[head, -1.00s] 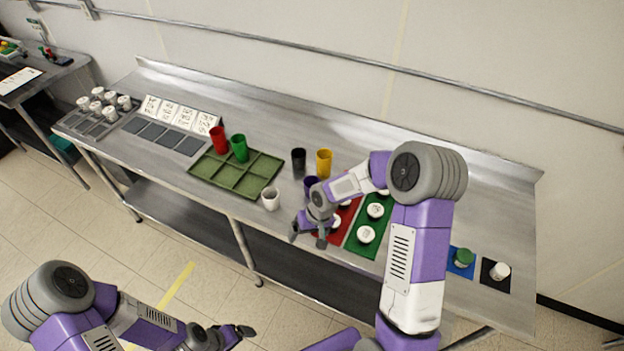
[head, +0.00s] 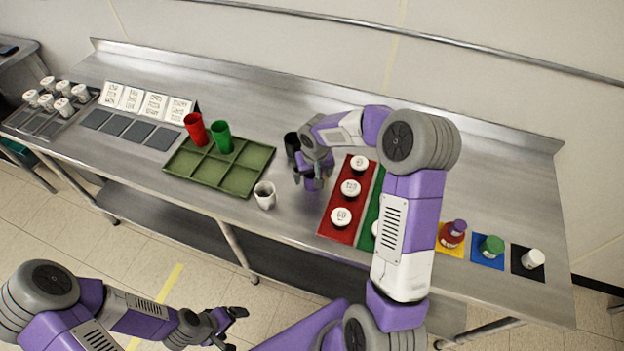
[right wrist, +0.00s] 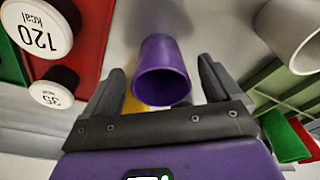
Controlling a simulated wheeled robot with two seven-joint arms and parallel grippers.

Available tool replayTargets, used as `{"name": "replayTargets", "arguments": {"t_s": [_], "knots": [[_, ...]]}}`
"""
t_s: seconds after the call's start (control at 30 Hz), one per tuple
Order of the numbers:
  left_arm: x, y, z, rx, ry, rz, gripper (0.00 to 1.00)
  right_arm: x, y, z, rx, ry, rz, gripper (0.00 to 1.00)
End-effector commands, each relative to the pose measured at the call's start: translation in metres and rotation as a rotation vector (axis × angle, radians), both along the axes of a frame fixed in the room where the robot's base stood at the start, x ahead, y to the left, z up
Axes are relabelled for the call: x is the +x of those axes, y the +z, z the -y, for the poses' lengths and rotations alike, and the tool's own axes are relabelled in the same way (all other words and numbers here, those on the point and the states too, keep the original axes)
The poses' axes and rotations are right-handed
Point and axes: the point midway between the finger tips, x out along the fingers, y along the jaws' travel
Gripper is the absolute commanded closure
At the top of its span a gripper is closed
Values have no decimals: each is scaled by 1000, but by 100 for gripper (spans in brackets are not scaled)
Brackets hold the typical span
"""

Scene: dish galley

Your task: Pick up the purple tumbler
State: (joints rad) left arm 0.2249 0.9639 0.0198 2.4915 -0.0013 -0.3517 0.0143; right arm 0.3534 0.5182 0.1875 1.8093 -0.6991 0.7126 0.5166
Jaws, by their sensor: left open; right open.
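The purple tumbler (right wrist: 162,72) shows in the right wrist view between the two fingers of my right gripper (right wrist: 161,68), with a gap on each side. In the head view my right gripper (head: 310,178) is low over the table at the tumbler's place and mostly hides the tumbler. It is open and holds nothing. My left gripper (head: 236,325) is open and empty, in front of the table and away from the tumblers.
A black cup (head: 291,147) stands just left of my right gripper, and a white cup (head: 265,194) nearer the front edge. A green tray (head: 238,180) bears a red (head: 195,128) and a green cup (head: 222,136). A red mat (head: 355,221) with white-lidded jars lies to the right.

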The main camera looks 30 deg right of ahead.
Motion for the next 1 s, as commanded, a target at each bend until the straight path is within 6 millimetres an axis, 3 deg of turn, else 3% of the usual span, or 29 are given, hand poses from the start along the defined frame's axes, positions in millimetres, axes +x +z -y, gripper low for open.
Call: {"name": "replayTargets", "arguments": {"t_s": [0.2,0.47,0.83,1.0], "knots": [[0,-3,0,0,0,1,12,5,-28,2,0,0,-1,9],[0,-3,0,0,0,1,12,5,-30,2,0,0,0,9],[0,-3,0,0,0,1,12,5,-29,1,1,0,0,64],[0,-3,0,0,0,1,12,5,-29,1,1,0,0,65]]}}
